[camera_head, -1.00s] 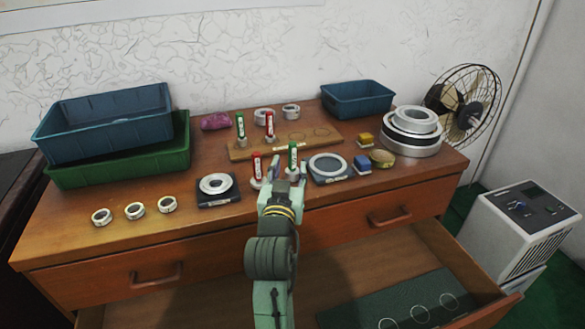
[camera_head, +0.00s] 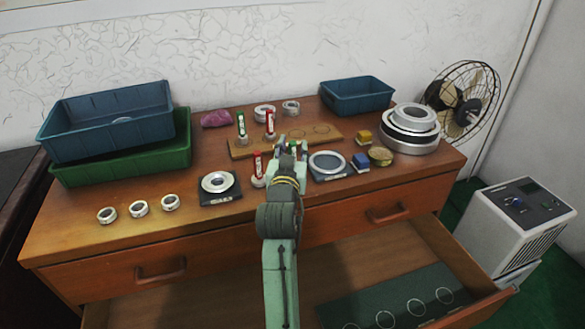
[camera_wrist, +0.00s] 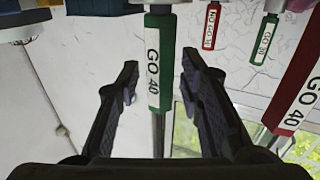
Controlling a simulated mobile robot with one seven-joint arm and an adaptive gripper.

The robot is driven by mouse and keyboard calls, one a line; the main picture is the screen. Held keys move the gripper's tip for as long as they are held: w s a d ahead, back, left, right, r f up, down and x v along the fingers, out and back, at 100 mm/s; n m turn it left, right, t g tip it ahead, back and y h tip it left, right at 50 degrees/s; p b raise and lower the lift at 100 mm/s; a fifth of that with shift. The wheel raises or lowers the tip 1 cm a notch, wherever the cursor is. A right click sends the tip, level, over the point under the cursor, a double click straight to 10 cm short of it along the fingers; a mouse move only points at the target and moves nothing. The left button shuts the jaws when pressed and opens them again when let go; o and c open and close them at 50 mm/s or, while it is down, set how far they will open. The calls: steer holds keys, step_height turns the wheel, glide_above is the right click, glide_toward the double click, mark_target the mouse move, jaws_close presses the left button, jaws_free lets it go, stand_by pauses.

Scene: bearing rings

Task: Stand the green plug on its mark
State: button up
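My gripper (camera_head: 292,146) is open at the front middle of the cabinet top. In the wrist view its two dark fingers (camera_wrist: 160,70) stand on either side of a green plug (camera_wrist: 160,48) labelled GO 40, with gaps visible on both sides. In the head view my gripper mostly hides this plug. A second green plug (camera_head: 241,124) stands upright at the left of the wooden board and shows smaller in the wrist view (camera_wrist: 264,40). Ring outlines (camera_head: 298,138) are drawn on the board; which mark belongs to the plug is not clear.
A red plug (camera_head: 258,165) stands close left of my gripper, another red plug (camera_head: 270,123) behind. A dark plate with a ring (camera_head: 328,163) is close on the right. The open drawer holds a green mat (camera_head: 360,307) with circles. Bins (camera_head: 358,98) stand at the back.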

jaws_close()
stand_by(0.8)
steer(key=shift+r, duration=0.1)
